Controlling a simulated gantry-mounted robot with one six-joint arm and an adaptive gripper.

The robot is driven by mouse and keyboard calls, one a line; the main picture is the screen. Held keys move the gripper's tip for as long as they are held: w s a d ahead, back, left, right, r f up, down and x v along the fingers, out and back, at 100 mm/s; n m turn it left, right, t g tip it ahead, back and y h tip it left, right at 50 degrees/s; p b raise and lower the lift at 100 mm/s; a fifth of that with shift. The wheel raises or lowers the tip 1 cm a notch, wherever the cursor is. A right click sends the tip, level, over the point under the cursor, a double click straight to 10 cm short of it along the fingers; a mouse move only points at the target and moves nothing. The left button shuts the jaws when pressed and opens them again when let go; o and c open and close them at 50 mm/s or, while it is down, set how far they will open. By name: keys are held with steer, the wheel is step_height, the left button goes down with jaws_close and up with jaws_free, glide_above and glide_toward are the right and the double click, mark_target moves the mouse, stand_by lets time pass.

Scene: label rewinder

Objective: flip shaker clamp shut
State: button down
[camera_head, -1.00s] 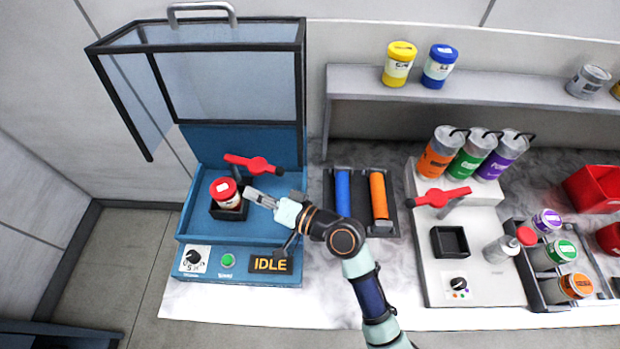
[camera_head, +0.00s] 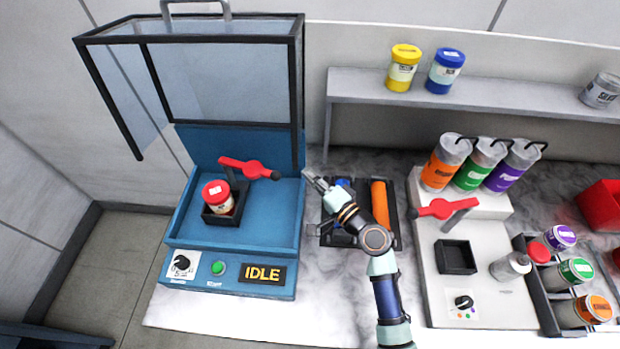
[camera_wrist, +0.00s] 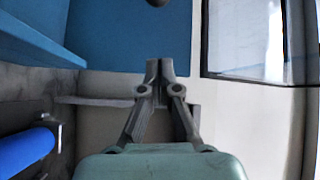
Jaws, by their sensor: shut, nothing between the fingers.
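The blue shaker machine (camera_head: 228,280) stands at the left with its clear hood (camera_head: 225,85) raised. The shaker clamp, a red lever (camera_head: 250,168) on a dark post, sits behind the can, its red arm reaching sideways above the tray and not over the lid. A can with a red lid (camera_head: 217,196) stands upright in the black holder. My gripper (camera_head: 314,180) is shut and empty, in the air to the right of the shaker. In the wrist view my gripper (camera_wrist: 160,66) shows both fingertips together, with blue panel surfaces beyond.
A rack with a blue and an orange roller (camera_head: 380,203) lies below my arm. To the right, a white station (camera_head: 485,290) has another red lever (camera_head: 447,208) and a black square holder (camera_head: 456,257). The shaker's raised hood overhangs its back.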

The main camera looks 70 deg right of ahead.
steer(key=w+p, duration=0.1)
steer(key=w, duration=0.5)
steer(key=shift+w+a+f, duration=0.15)
steer(key=shift+w, duration=0.05)
steer(key=shift+a, duration=0.15)
